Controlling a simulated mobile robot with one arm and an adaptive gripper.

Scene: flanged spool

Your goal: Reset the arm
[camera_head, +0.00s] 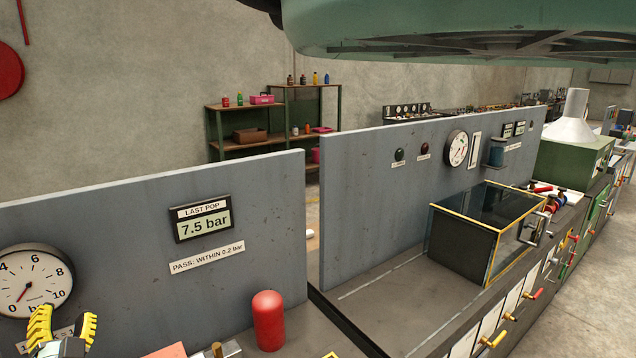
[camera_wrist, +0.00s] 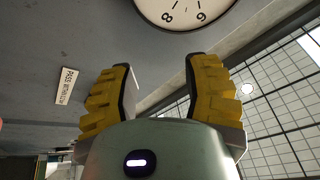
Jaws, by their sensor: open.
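My gripper (camera_head: 62,328) shows at the lower left of the head view, in front of the left grey panel and just below the round gauge. Its two yellow ribbed fingers are apart with nothing between them. In the wrist view my gripper (camera_wrist: 160,85) is open and empty. The white dial of the gauge (camera_wrist: 185,8) lies beyond the fingertips there. The same gauge (camera_head: 32,282) is on the left panel in the head view, its lower part partly covered by a finger. The flanged spool cannot be made out for certain.
A red rounded cylinder (camera_head: 268,320) stands on the bench in front of the left panel (camera_head: 130,215). A digital display (camera_head: 203,218) reads 7.5 bar. A dark glass-topped box (camera_head: 480,235) with yellow edges stands on the right bench. The bench left of that box is clear.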

